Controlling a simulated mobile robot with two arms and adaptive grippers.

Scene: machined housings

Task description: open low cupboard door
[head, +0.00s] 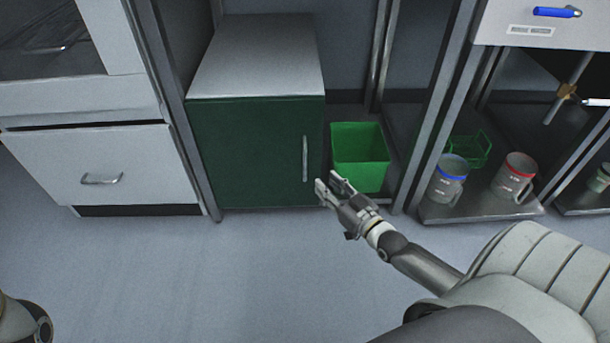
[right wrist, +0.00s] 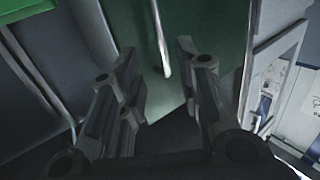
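The low cupboard has a grey top and a dark green door (head: 250,150), which is shut. A vertical metal bar handle (head: 305,158) sits near the door's right edge. My right gripper (head: 330,188) is just below and right of the handle, apart from it in the head view. In the right wrist view, the gripper (right wrist: 155,85) has its fingers spread with nothing between them. The handle (right wrist: 160,40) shows beyond the fingertips, against the green door (right wrist: 200,30). My left gripper is not in view; only part of my left arm shows at the lower left.
A bright green bin (head: 359,158) stands right of the cupboard. Measuring jugs with blue (head: 447,180) and red (head: 514,176) rims stand on a low shelf further right. White drawers (head: 100,168) are at the left. The floor (head: 200,270) before the cupboard is clear.

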